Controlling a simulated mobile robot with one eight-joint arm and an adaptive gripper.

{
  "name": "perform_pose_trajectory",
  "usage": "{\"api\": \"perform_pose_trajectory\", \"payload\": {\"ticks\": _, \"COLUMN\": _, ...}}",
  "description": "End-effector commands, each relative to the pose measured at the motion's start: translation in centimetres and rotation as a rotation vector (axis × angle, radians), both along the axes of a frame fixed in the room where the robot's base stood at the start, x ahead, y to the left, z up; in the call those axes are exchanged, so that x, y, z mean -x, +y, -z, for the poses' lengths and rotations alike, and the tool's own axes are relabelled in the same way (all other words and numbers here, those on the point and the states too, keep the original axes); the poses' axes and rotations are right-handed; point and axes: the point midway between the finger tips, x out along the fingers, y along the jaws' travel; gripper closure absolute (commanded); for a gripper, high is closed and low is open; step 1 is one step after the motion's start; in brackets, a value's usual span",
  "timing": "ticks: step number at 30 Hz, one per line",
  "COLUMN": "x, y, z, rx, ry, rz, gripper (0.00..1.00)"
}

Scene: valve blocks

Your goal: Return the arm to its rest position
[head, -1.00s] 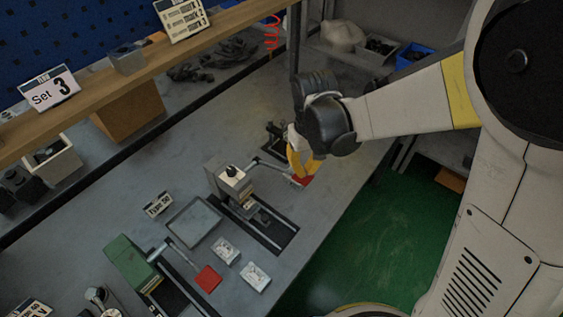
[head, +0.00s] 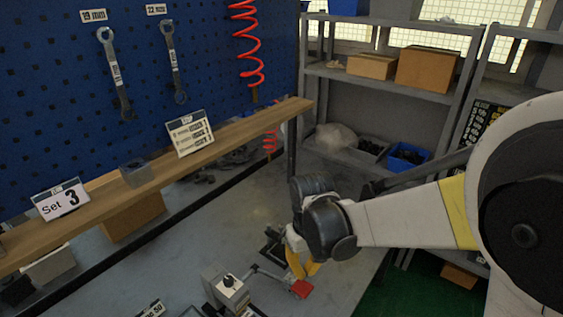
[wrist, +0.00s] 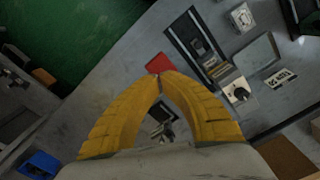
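My gripper (head: 300,277) hangs over the workbench at the lower middle of the head view. In the wrist view its two yellow fingers (wrist: 160,75) curve together and their tips almost meet. It looks shut, with nothing clearly held between the tips. A red lever paddle (wrist: 160,64) shows right at the fingertips, and in the head view the paddle (head: 302,288) is just below them. I cannot tell whether they touch. My arm (head: 405,218) reaches in from the right, raised over the bench. The valve block (head: 228,290) stands left of the gripper.
A wooden shelf (head: 150,180) with signs runs along the left. A metal rack (head: 385,85) with cardboard boxes and a blue bin (head: 407,156) stands behind the arm. In the wrist view, a grey tray (wrist: 259,60) lies right of the block. Green floor (wrist: 70,45) is open.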

Motion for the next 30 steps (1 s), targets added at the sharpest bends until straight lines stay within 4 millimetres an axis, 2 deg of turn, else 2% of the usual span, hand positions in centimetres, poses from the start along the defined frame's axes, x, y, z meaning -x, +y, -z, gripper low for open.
{"api": "perform_pose_trajectory", "payload": {"ticks": 5, "x": 0.7, "y": -1.7, "z": -0.7, "rx": -0.016, "ry": -0.055, "rz": 0.039, "gripper": 1.0}}
{"api": "perform_pose_trajectory", "payload": {"ticks": 14, "x": 4.7, "y": -7.8, "z": -2.3, "rx": -0.074, "ry": -0.3, "rz": 0.194, "gripper": 1.0}}
{"api": "perform_pose_trajectory", "payload": {"ticks": 21, "x": 8.8, "y": -11.7, "z": -1.2, "rx": -0.105, "ry": -0.496, "rz": 0.31, "gripper": 1.0}}
{"api": "perform_pose_trajectory", "payload": {"ticks": 24, "x": 9.9, "y": -12.6, "z": -0.5, "rx": -0.112, "ry": -0.554, "rz": 0.342, "gripper": 1.0}}
{"api": "perform_pose_trajectory", "payload": {"ticks": 30, "x": 10.8, "y": -13.5, "z": -0.1, "rx": -0.118, "ry": -0.609, "rz": 0.371, "gripper": 1.0}}
